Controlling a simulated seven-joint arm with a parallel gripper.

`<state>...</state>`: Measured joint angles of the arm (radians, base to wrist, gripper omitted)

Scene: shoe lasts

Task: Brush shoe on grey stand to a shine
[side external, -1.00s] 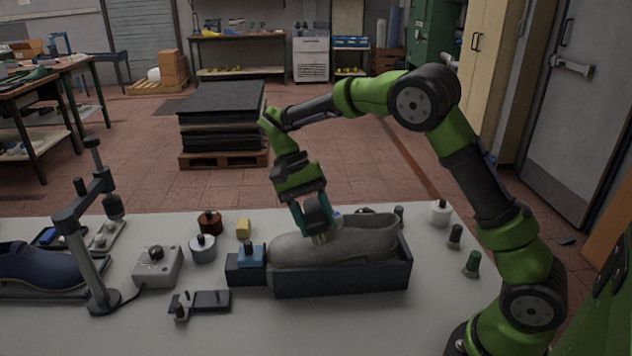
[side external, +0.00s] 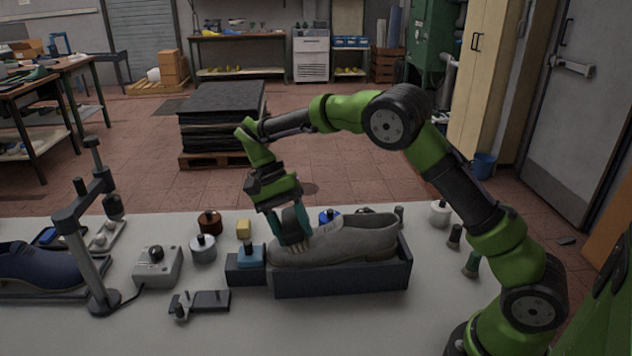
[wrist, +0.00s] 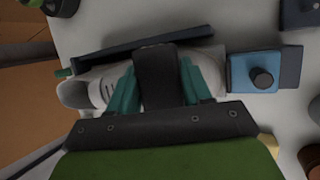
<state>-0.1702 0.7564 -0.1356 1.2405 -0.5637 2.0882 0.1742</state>
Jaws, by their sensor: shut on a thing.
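The grey shoe (side external: 350,241) lies in a dark grey open-topped stand (side external: 342,279), toe to the left and heel to the right. My gripper (side external: 291,238) is above the toe end, shut on a dark-backed brush (side external: 294,218) with pale bristles. The bristles are at the top of the toe and appear to touch it. In the wrist view the brush back (wrist: 158,78) sits between the teal fingers and covers the middle of the shoe (wrist: 194,62). The heel opening shows at the left there.
A blue-topped block (side external: 250,258) adjoins the stand's toe end. Jars, a yellow block (side external: 244,228) and a control box (side external: 157,266) stand to the left. An upright post tool (side external: 93,245) and a navy shoe (side external: 40,264) are farther left.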

